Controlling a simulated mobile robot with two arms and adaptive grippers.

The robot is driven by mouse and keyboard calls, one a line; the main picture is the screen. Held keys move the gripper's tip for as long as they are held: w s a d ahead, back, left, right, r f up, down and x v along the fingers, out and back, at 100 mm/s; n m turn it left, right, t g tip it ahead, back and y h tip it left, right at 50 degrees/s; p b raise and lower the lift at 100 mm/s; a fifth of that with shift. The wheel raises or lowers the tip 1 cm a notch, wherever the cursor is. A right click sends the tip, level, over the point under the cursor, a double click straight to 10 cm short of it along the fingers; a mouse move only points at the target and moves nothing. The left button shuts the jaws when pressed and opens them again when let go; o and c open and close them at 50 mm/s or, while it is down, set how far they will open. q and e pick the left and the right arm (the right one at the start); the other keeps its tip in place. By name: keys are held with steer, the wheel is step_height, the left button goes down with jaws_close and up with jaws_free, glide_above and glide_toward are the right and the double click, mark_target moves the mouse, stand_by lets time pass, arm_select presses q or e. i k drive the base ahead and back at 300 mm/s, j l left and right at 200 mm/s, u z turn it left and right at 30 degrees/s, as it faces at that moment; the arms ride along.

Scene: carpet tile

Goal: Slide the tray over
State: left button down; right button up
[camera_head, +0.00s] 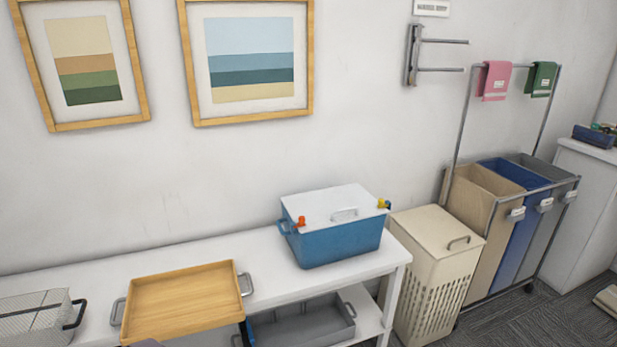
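A wooden tray (185,297) with a raised rim and a grey metal handle at each end lies on the white bench (265,265), near its front edge. The tray looks empty, and its front edge comes close to the bottom of the picture. A grey tray (300,322) with handles sits on the lower shelf, partly hidden by the bench top. Neither of my grippers can be made out in the head view.
A blue bin with a white lid (335,237) stands on the bench right of the wooden tray, with bare bench between. A wire basket (35,318) is at the left. A cream hamper (436,265) and a sorting cart (515,225) stand beyond the bench's right end.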

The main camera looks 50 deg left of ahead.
mark_target(161, 307)
steer(key=u, duration=2.4)
